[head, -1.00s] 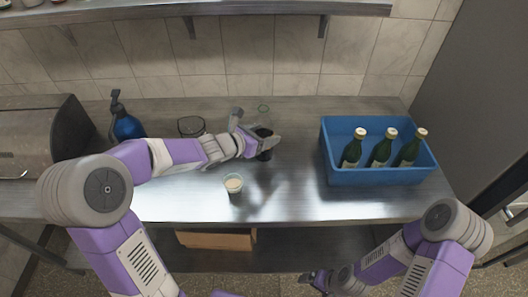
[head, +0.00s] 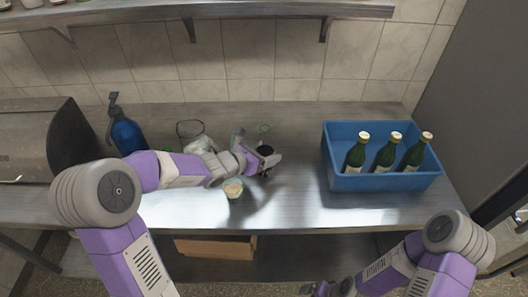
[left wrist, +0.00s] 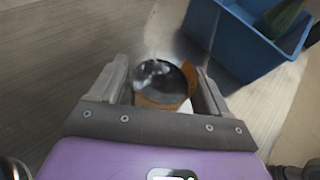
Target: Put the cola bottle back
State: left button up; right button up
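A dark, round-topped container (head: 265,150) stands on the counter; I cannot tell if it is the cola bottle. In the left wrist view it shows as a dark glossy disc (left wrist: 163,80) with orange beneath it. My left gripper (head: 255,152) is around it, one finger on each side, fingers wide apart. Three green bottles with pale caps stand in the blue crate: left (head: 356,155), middle (head: 387,155), right (head: 416,154). The blue crate (head: 390,184) is at the counter's right. My right gripper (head: 316,290) is mostly cut off at the bottom edge.
A small cup with pale contents (head: 233,189) stands just below my left gripper. A jar (head: 190,130), a blue spray bottle (head: 126,134) and a grill (head: 40,135) are left. Counter between container and crate is clear.

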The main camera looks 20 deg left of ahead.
pick_arm(q)
jog(key=shift+o, duration=1.1)
jog(key=shift+r, duration=0.15)
jog(key=shift+s+a+r, duration=0.15)
jog(key=shift+r, duration=0.05)
jog(key=p+v, duration=0.3)
jog(key=v, duration=0.8)
jog(key=shift+s, duration=0.35)
